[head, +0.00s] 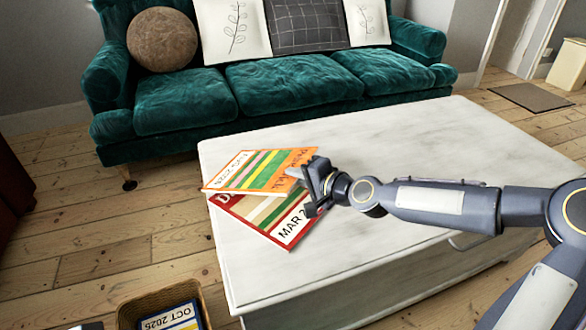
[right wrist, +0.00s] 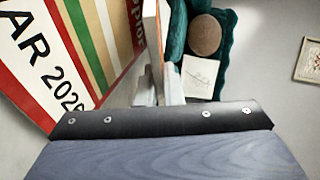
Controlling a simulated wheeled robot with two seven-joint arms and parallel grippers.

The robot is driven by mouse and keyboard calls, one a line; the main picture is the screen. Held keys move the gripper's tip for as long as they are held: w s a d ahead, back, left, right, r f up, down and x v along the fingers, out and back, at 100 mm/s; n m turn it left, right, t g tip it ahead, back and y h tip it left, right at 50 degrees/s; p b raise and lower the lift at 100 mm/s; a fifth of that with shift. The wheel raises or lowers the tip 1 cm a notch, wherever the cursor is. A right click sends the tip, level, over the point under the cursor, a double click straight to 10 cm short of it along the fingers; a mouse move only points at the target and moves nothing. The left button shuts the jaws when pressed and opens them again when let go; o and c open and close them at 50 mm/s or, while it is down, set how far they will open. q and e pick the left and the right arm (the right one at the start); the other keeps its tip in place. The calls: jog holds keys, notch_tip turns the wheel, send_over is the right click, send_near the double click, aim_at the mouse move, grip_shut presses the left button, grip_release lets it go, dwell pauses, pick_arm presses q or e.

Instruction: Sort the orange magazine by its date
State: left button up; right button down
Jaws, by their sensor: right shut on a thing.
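The orange magazine (head: 262,171) has green, yellow and pink stripes and a white date strip that appears upside down and is hard to read. My right gripper (head: 318,180) is shut on its right edge and holds it over the near-left part of the table, partly above a red magazine. In the right wrist view it shows as a thin edge between the fingertips (right wrist: 158,92). The red magazine (head: 287,235) lies on the white table, dated MAR 2026; it shows large in the right wrist view (right wrist: 60,45). My left gripper is not clearly visible.
A wicker basket (head: 127,311) on the floor at lower left contains a blue magazine (head: 173,317) with an OCT date. The white table (head: 420,140) is bare on its right and far parts. A green sofa (head: 290,82) stands behind it.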

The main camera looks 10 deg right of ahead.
jog(key=shift+s+d+f, duration=0.1)
jog(key=shift+d+f, duration=0.05)
jog(key=c, duration=1.5)
grip_release()
jog(key=s+d+r+p, duration=0.1)
jog(key=d+p, duration=0.1)
jog(key=s+d+p, duration=0.2)
jog(key=s+d+r+p, duration=0.1)
jog(key=d, duration=0.2)
jog(key=shift+s+r+p, duration=0.3)
jog(key=shift+s+p, duration=0.1)
